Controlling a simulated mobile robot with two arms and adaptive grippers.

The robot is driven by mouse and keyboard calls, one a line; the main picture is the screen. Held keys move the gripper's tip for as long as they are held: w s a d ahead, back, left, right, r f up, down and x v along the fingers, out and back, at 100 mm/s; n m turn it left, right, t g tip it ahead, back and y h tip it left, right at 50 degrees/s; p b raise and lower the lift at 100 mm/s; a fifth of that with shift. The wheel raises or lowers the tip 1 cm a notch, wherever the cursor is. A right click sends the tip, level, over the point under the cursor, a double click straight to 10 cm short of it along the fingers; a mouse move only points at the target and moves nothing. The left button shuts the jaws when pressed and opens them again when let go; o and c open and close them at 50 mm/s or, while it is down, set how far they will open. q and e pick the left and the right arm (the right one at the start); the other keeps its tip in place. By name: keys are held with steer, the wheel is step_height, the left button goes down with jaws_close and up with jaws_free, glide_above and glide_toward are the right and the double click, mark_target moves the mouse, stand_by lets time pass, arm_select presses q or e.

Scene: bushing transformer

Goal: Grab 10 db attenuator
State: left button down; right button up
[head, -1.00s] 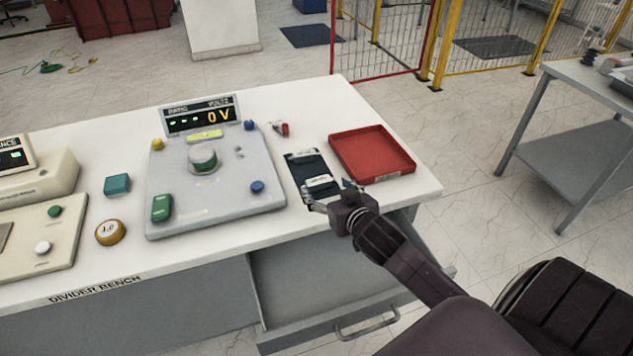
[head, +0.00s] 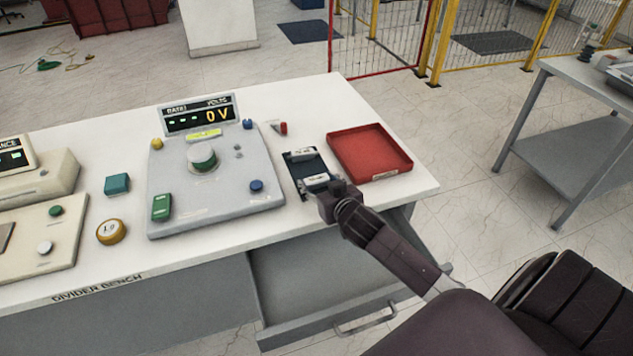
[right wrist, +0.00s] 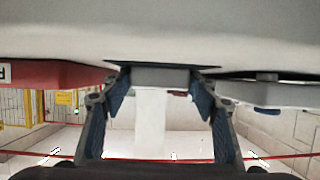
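A dark tray (head: 302,163) on the bench holds two small pale blocks, which look like the attenuators: a far one (head: 300,154) and a near one (head: 316,180). Their labels are too small to read. My right gripper (head: 320,188) is low at the tray's near edge, by the near block. In the right wrist view, the fingers (right wrist: 160,84) stand apart with a grey block (right wrist: 160,77) between or just beyond their tips. I cannot tell whether the pads touch it. My left gripper is not in view.
A red tray (head: 368,152) lies right of the dark tray. A grey console (head: 225,180) with knobs and a 0 V display (head: 200,116) stands to the left. A small red-ended part (head: 283,128) lies behind. An open drawer (head: 320,285) juts out below my right arm.

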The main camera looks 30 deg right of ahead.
steer(key=c, duration=0.7)
steer(key=shift+r, duration=0.1)
